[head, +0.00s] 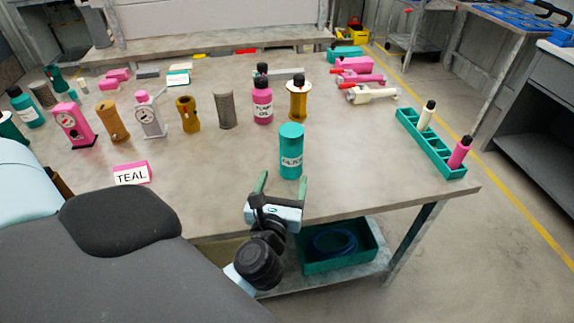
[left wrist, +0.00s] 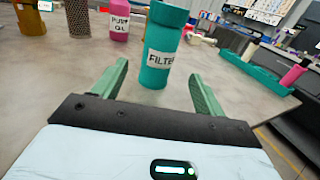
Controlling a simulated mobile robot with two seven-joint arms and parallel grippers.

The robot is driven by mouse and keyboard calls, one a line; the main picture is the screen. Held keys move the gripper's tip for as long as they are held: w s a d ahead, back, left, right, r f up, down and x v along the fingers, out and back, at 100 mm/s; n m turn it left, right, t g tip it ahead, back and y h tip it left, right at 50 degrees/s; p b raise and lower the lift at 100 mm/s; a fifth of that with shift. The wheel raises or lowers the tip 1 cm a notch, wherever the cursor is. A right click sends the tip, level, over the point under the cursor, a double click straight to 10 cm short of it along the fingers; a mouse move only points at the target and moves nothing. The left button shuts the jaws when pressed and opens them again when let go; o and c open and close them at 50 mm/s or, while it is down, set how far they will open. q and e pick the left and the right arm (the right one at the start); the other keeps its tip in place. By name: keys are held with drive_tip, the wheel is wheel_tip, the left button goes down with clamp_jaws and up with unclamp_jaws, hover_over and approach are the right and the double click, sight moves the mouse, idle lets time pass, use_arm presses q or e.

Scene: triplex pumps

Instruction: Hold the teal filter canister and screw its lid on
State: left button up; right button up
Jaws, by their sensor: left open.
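The teal filter canister (head: 291,167) stands upright on the table near its front edge, with a white label on its side. The left wrist view shows it too (left wrist: 157,77), its label reading FILTER. A slightly wider teal section tops it (left wrist: 168,13); I cannot tell whether this is the lid resting there. I see no separate teal lid for certain. My left gripper (head: 283,178) is open and empty in front of the canister, fingers pointing at it, with a gap between. In the left wrist view the canister is beyond and between the fingertips (left wrist: 158,70). My right gripper is not in view.
Behind the canister stand a pink pump oil bottle (head: 262,104), an amber cylinder (head: 298,100) and a grey mesh cylinder (head: 225,110). A teal divided tray (head: 427,143) is at the right. The table around the canister is clear.

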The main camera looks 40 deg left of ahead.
use_arm(q)
drive_tip(key=shift+s+d, duration=0.35)
drive_tip(key=shift+s, duration=0.3)
drive_tip(key=shift+s, duration=0.1)
